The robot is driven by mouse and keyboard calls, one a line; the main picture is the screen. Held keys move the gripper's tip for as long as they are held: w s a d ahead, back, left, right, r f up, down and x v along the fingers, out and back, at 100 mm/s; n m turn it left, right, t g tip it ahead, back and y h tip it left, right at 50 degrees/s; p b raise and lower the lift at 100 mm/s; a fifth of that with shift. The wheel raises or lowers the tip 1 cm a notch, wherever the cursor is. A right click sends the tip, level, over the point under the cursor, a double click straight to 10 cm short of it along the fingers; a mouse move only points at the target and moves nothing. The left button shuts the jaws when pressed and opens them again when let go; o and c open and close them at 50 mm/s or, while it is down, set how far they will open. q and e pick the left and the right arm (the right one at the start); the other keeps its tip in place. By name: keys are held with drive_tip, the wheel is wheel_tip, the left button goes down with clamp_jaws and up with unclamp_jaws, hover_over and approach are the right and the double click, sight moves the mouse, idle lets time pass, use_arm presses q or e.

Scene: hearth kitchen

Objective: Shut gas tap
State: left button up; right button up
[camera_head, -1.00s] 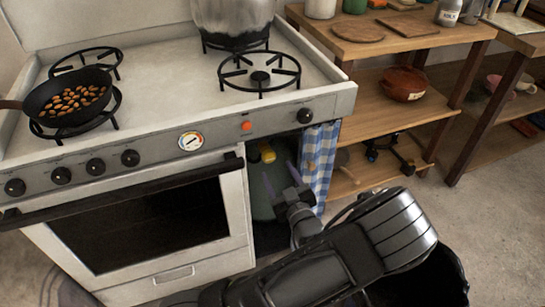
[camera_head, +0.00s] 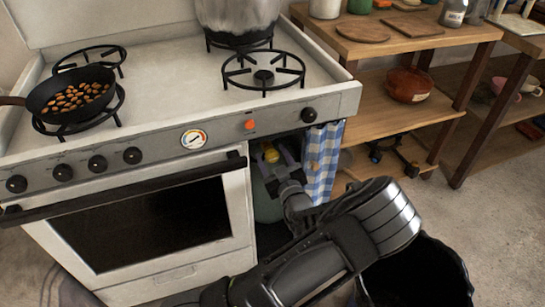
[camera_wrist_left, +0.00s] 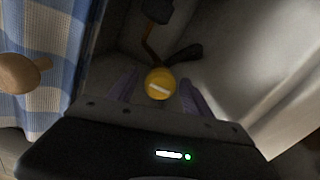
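The gas tap (camera_head: 271,154) is a yellow round knob with a pale bar across its face. It sits on top of a green gas cylinder (camera_head: 265,205) in the open bay under the right end of the stove. My left gripper (camera_head: 277,160) reaches into this bay at the tap. In the left wrist view, the tap (camera_wrist_left: 160,84) lies between the two spread purple-grey fingers (camera_wrist_left: 158,92), with a gap visible on each side. The gripper is open. Whether the tap is deep between the fingers is hard to tell. My right gripper is not in view.
The oven (camera_head: 145,225) closes the left side. A pan (camera_head: 70,95) and a pot (camera_head: 237,18) stand on the stove. Wooden shelves (camera_head: 400,110) stand right.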

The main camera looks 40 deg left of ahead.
use_arm(q)
clamp_jaws()
idle(0.4)
drive_tip(key=shift+m, duration=0.3)
drive_tip(key=m+p, duration=0.1)
drive_tip(key=m, duration=0.3)
drive_tip(key=shift+r+p, duration=0.1)
drive_tip(key=shift+p, duration=0.25)
drive_tip(key=m+p, duration=0.1)
drive_tip(key=m, duration=0.3)
drive_tip(key=shift+m, duration=0.4)
drive_tip(key=m+p, duration=0.1)
drive_tip(key=m, duration=0.3)
drive_tip(key=shift+m, duration=0.3)
drive_tip(key=shift+m+p, duration=0.55)
drive_tip(key=shift+m, duration=1.45)
